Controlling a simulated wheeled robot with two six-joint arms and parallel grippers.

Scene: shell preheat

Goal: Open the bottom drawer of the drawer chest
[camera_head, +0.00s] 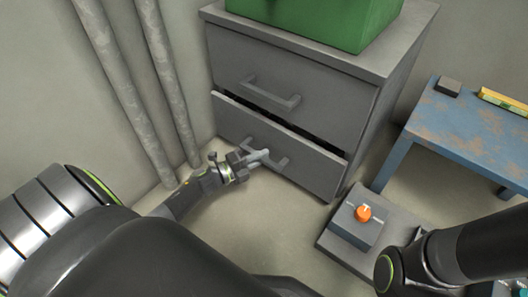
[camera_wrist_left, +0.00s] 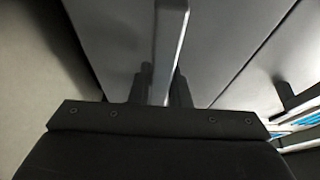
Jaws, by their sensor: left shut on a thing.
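The grey drawer chest (camera_head: 385,100) stands against the wall at the upper middle of the head view. Its bottom drawer (camera_head: 316,163) stands slightly out, with a dark gap along its top edge. My left gripper (camera_head: 258,158) is shut on the bottom drawer's handle (camera_head: 281,165). In the left wrist view the handle bar (camera_wrist_left: 169,45) runs between the two dark fingers (camera_wrist_left: 162,90). The top drawer (camera_head: 230,52) is closed. My right arm shows at the lower right, but its gripper is outside the view.
A green box (camera_head: 320,22) sits on the chest. Two pipes (camera_head: 125,95) run down the wall at left. A grey unit with an orange knob (camera_head: 363,213) stands on the floor at right, near a worn blue table (camera_head: 455,125). Floor before the drawer is mostly clear.

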